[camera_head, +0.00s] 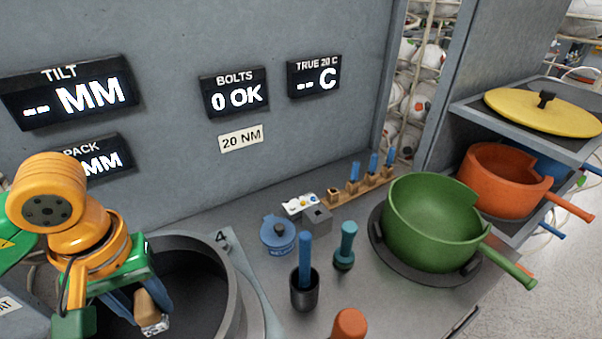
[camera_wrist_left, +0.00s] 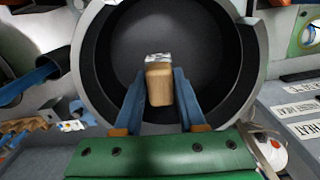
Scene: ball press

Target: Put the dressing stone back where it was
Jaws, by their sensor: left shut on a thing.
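My left gripper (camera_head: 150,305) is shut on a tan block with a pale, speckled end, which looks like the dressing stone (camera_head: 152,312). In the left wrist view the stone (camera_wrist_left: 159,85) sits between the two blue fingers (camera_wrist_left: 155,100), its pale end pointing away from the gripper. The gripper holds it over the open mouth of a large dark grey round pot (camera_head: 225,290). The pot's dark inside (camera_wrist_left: 195,45) shows behind the stone in the wrist view. I cannot tell whether the stone touches the pot. My right gripper is not in view.
Right of the pot stand a blue lidded tin (camera_head: 278,236), a small grey block (camera_head: 317,221), a black cup (camera_head: 304,293) with a blue rod, and a teal tool (camera_head: 345,247). A wooden rack (camera_head: 345,196) lies behind. A green pan (camera_head: 425,220) stands farther right.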

